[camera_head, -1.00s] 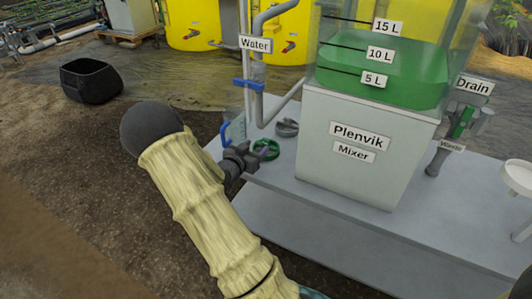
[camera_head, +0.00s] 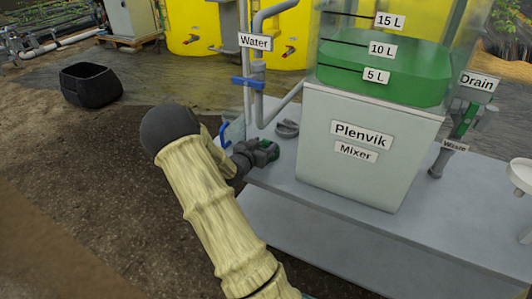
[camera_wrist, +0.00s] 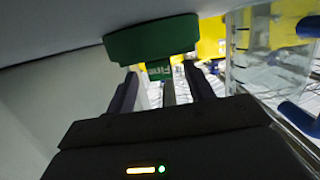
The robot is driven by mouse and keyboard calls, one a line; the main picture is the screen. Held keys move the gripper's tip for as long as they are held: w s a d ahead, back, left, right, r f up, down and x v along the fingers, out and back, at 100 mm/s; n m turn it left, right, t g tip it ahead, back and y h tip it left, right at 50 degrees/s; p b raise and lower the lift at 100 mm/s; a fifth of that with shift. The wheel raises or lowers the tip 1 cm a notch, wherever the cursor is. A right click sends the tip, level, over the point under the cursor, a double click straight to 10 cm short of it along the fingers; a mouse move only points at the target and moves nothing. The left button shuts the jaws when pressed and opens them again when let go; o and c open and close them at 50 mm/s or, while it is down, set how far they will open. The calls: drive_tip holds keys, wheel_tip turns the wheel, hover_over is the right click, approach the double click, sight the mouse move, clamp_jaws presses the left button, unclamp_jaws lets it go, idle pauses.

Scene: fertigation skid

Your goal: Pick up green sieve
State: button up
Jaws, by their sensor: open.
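The green sieve (camera_head: 272,146) is on the grey skid deck, left of the mixer, mostly hidden behind my gripper (camera_head: 262,151) in the head view. In the wrist view, the sieve's wide green body (camera_wrist: 150,40) is just beyond my fingertips. A narrower green part with a small label shows in the gap between the two dark fingers. My gripper (camera_wrist: 161,80) is open, with a finger on either side of that part. I cannot tell whether the fingers touch it.
A grey sieve-like part (camera_head: 287,128) lies just behind. A clear jug (camera_head: 235,131) with a blue handle stands close by on the left; it also shows in the wrist view (camera_wrist: 262,50). The Plenvik mixer (camera_head: 365,150) stands to the right. The water pipe (camera_head: 258,100) rises behind.

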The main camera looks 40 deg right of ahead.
idle(0.3)
drive_tip(key=c, duration=1.1)
drive_tip(key=shift+r, duration=0.1)
drive_tip(key=shift+r, duration=0.3)
wheel_tip(320, 180, up, 3)
drive_tip(key=shift+r+p, duration=0.2)
drive_tip(key=shift+p, duration=1.05)
drive_tip(key=f+p+v, duration=0.1)
drive_tip(key=v, duration=0.5)
drive_tip(key=f+p+v, duration=0.1)
drive_tip(key=v, duration=0.4)
drive_tip(key=f+p+v, duration=0.1)
drive_tip(key=f+v, duration=0.1)
drive_tip(key=v, duration=0.4)
drive_tip(key=shift+s+a, duration=0.3)
drive_tip(key=shift+a, duration=0.35)
drive_tip(key=shift+r+p, duration=0.1)
drive_tip(key=shift+p, duration=0.2)
